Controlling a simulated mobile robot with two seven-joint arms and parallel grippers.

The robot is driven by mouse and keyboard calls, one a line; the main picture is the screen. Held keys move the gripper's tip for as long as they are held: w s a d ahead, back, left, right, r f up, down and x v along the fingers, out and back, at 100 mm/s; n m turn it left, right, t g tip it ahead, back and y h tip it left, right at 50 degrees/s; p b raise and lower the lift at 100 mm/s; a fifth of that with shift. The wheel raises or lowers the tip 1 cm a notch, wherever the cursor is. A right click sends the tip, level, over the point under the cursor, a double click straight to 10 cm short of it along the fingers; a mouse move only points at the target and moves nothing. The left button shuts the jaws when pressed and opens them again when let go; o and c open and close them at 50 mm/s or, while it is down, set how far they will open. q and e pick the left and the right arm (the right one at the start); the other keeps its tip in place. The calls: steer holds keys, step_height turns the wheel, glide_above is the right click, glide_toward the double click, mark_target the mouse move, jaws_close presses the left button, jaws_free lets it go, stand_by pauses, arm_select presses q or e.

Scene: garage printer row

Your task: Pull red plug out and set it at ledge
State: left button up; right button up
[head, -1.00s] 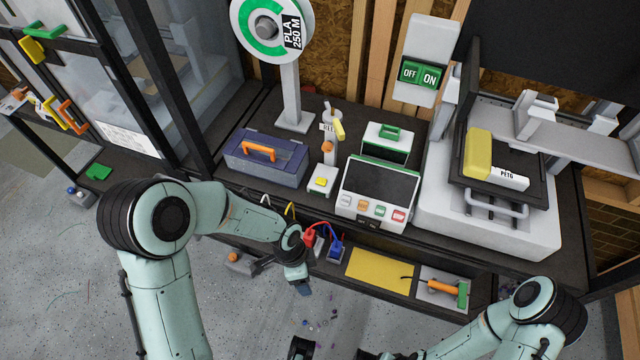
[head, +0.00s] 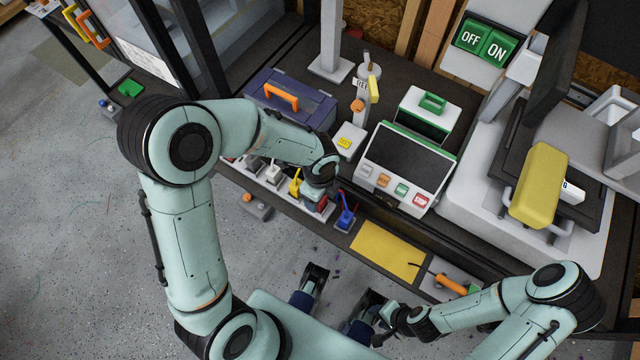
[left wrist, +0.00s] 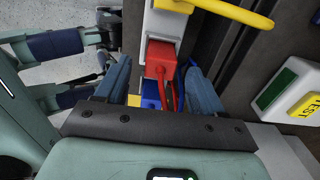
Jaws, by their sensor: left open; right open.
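The red plug (head: 322,204) sits in the row of plugs on the low front ledge and is mostly covered by my left gripper (head: 317,193) in the head view. In the left wrist view the red plug (left wrist: 161,58) with its red cord stands between the two spread fingers of my left gripper (left wrist: 158,70), with a visible gap at the fingers. My right gripper (head: 340,292) is open and empty over the floor in front of the ledge. A yellow pad (head: 388,250) lies on the ledge to the right of the plugs.
A blue plug (head: 346,212) is close on the right of the red one, and a yellow plug (head: 296,184) on the left. The control panel (head: 405,170) stands behind the ledge.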

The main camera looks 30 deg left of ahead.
arm_select(q)
steer(key=shift+f+b, duration=0.5)
steer(key=shift+f, duration=1.8)
arm_select(e)
steer(key=shift+w+f, duration=0.25)
steer(key=shift+f, duration=0.25)
arm_select(q)
steer(key=c, duration=1.1)
steer(key=shift+r+p, duration=2.05)
steer(key=shift+r, duration=0.25)
arm_select(e)
steer(key=shift+w+r, duration=0.2)
steer(key=shift+r, duration=0.85)
steer(key=shift+w+r, duration=0.2)
steer(key=shift+r, duration=0.8)
